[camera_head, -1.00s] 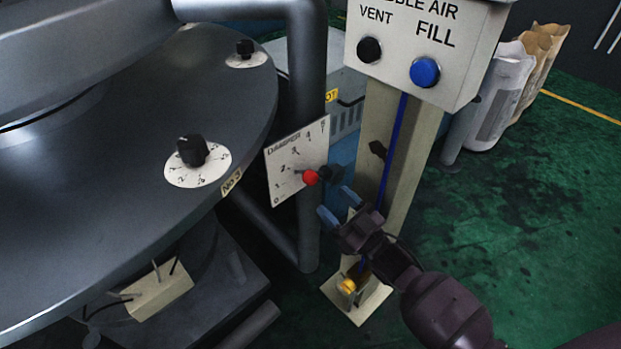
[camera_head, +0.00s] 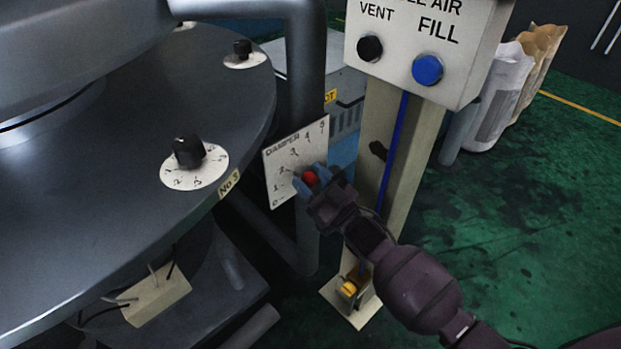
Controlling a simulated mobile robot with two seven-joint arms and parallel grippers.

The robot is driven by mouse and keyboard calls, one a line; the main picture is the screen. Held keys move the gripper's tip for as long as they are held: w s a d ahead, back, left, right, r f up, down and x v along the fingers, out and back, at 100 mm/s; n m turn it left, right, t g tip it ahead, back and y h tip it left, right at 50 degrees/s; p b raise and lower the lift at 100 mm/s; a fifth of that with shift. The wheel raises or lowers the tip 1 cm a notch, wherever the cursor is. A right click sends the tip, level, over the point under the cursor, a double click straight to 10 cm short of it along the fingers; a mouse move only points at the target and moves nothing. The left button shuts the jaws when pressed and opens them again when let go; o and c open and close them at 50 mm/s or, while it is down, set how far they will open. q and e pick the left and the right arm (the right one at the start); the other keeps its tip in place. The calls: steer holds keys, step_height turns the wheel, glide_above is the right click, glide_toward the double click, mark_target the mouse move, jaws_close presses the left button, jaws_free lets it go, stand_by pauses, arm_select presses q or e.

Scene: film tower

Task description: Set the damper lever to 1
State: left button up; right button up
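The damper plate (camera_head: 283,158) is a white tilted panel headed "DAMPER", with a scale of numbers rising from 0 at lower left to the upper right. The lever's red knob (camera_head: 310,178) stands out in front of its lower right part. My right gripper (camera_head: 308,177) has its blue fingers apart, one on either side of the red knob. I cannot tell whether they touch it. The gripper and knob hide the lever's shaft, so its exact reading cannot be told. My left gripper is not in view.
A grey round deck (camera_head: 120,200) with black dial knobs is at left. A cream post (camera_head: 400,150) carries a box with black VENT (camera_head: 369,48) and blue FILL (camera_head: 428,70) buttons, close behind my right arm. Sacks (camera_head: 505,90) stand at the back right. Green floor is free at right.

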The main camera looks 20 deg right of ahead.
jaws_close()
steer(key=shift+s+a+f+n+g+y, duration=0.1)
steer(key=shift+a+f+n+g+y, duration=0.2)
steer(key=shift+n, duration=0.5)
steer(key=shift+s+a+f+n+g+y, duration=0.1)
steer(key=shift+f+n+y, duration=0.25)
steer(key=shift+n, duration=0.45)
steer(key=shift+a+f+n+g+y, duration=0.25)
steer(key=shift+f+n, duration=0.25)
steer(key=shift+n, duration=0.4)
steer(key=shift+s+f, duration=0.1)
steer(key=shift+f, duration=0.05)
steer(key=shift+o, duration=1.3)
jaws_free()
